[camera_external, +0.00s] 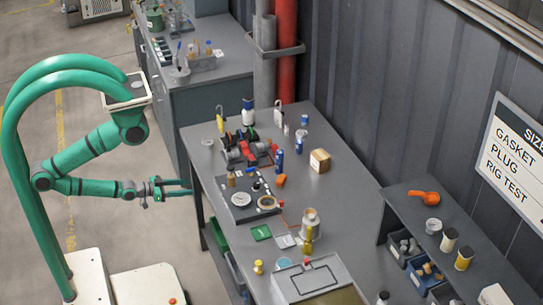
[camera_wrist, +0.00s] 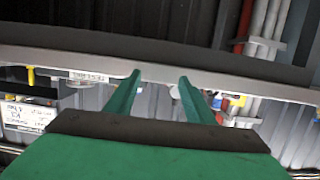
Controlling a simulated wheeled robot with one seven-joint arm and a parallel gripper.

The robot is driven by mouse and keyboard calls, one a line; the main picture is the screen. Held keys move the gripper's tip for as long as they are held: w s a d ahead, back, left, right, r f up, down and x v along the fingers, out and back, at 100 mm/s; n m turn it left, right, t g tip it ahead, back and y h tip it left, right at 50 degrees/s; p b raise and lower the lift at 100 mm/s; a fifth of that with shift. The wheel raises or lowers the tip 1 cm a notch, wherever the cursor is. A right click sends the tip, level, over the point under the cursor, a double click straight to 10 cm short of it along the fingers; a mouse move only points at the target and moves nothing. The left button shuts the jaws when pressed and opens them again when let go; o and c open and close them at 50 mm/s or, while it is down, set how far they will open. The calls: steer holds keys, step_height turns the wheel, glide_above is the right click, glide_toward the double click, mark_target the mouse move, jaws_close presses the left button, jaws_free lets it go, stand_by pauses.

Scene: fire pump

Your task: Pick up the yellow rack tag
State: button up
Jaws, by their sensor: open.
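The yellow rack tag (camera_external: 220,118) stands upright near the far left corner of the grey workbench in the external view. In the wrist view, which looks upside down, a small yellow patch (camera_wrist: 238,100) near the pipes may be this tag; it is too small to be sure. My gripper (camera_external: 187,187) is open and empty, just off the bench's left edge, well nearer the camera than the tag. Its two green fingers (camera_wrist: 159,80) point toward the bench edge in the wrist view, with nothing between them.
The workbench (camera_external: 205,163) holds a red-and-black device (camera_external: 247,148), bottles, a cardboard box (camera_external: 320,160) and a grey plate with parts. A white tag (camera_external: 278,112) stands near the wall. Red and grey pipes (camera_external: 287,70) rise behind.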

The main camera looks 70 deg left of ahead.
steer(key=o, duration=0.4)
steer(key=shift+c, duration=0.2)
